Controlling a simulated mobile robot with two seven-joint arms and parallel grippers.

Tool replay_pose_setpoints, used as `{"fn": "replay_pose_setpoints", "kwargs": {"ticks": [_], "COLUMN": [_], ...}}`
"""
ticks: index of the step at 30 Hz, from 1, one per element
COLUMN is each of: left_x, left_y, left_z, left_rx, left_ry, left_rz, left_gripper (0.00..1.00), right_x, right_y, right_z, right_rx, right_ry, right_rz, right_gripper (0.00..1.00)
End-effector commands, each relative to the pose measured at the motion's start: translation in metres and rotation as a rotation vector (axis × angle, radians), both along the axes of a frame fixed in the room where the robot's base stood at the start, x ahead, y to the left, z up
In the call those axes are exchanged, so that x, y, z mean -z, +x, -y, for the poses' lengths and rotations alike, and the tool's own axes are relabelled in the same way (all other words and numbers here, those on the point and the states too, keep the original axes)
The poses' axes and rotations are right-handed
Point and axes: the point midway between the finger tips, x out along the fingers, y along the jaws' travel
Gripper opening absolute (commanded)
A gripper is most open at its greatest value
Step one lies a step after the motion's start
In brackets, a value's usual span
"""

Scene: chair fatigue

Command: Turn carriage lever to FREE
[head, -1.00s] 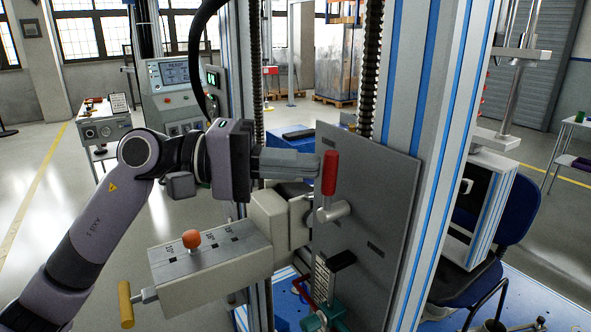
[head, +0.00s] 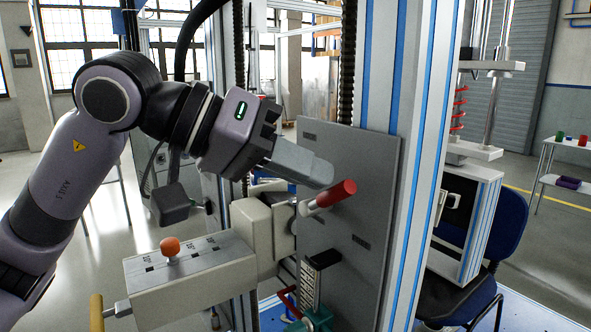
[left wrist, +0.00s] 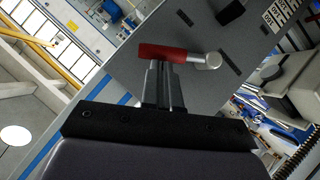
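The carriage lever, with its red grip (head: 330,193) and pale metal hub, sits on the grey upright plate (head: 350,160). In the head view the grip tilts out to the right and slightly up. My left gripper (head: 322,177) is beside the grip, on its upper left. Its fingers look closed together, with nothing visible between them. In the left wrist view the red grip (left wrist: 162,52) lies across the fingertips (left wrist: 163,68), which appear to touch its side. The hub (left wrist: 206,61) is to the right there. No FREE marking is legible. My right gripper is out of view.
A beige block with an orange knob (head: 170,247) and a yellow handle (head: 96,312) stands below my left arm. A blue-striped column (head: 420,120) rises right of the plate. A dark blue chair (head: 495,235) stands farther right.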

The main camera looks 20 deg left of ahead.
Motion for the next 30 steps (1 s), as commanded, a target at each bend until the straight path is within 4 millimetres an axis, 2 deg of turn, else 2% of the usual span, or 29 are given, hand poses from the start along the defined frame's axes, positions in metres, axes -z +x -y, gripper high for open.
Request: {"fn": "replay_pose_setpoints", "kwargs": {"ticks": [18, 30], "left_x": [0.026, 0.033], "left_y": [-0.018, -0.020], "left_z": [0.023, 0.027], "left_rx": [0.000, 0.001], "left_ry": [0.407, 0.410], "left_rz": [0.318, 0.319], "left_gripper": [0.00, 0.00], "right_x": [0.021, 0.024], "right_y": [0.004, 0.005], "right_z": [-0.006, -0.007], "right_rx": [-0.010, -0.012], "right_ry": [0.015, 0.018], "right_rz": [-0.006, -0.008], "right_gripper": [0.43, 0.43]}}
